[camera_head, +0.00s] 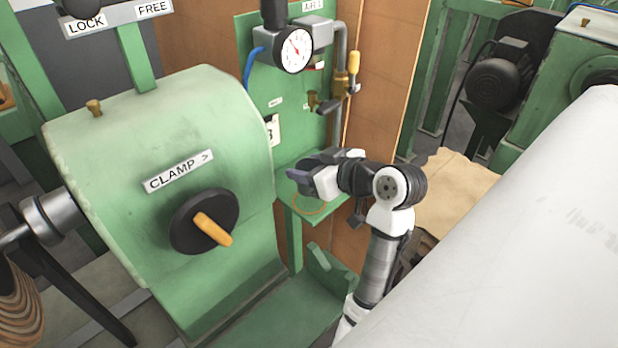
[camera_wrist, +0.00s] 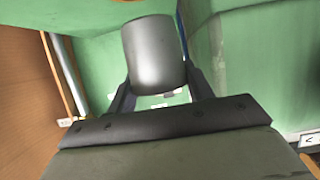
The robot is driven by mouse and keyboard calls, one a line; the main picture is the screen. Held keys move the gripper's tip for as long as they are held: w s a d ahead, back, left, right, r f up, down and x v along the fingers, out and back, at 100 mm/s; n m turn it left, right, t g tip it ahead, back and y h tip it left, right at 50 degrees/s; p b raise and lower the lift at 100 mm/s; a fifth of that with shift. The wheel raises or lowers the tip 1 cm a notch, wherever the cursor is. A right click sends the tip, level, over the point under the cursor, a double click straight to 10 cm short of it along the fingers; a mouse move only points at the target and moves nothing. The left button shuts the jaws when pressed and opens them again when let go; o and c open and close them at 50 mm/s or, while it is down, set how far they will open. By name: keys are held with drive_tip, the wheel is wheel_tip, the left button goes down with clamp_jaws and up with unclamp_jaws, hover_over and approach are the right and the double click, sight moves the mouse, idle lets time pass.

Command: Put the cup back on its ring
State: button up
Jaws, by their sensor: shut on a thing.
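The cup (camera_wrist: 154,54) is a plain dark grey cylinder in the wrist view. My gripper (camera_wrist: 156,92) is shut on it, with one finger on each side. In the head view my gripper (camera_head: 302,176) is over a small green shelf (camera_head: 334,200) below the gauge panel. There I cannot clearly tell the cup from the dark gripper parts. The ring (camera_head: 312,206) shows as a thin brownish circle on the shelf, just below my gripper and partly hidden by it. The cup is held above the shelf; the exact gap is unclear.
A green clamp housing (camera_head: 150,130) with an orange-handled knob (camera_head: 211,229) stands left of my gripper. A pressure gauge (camera_head: 294,50) and brass valve (camera_head: 345,85) are above and behind it. A large white cylinder (camera_head: 520,240) fills the right.

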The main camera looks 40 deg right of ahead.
drive_tip(key=shift+f+b, duration=1.2)
drive_tip(key=shift+f, duration=0.55)
drive_tip(key=shift+f, duration=0.15)
drive_tip(key=o, duration=1.1)
drive_tip(key=shift+r, duration=0.2)
drive_tip(key=shift+s, duration=0.4)
drive_tip(key=b+v, duration=0.2)
drive_tip(key=v, duration=0.9)
drive_tip(key=shift+s+r+b, duration=0.1)
drive_tip(key=shift+b, duration=0.2)
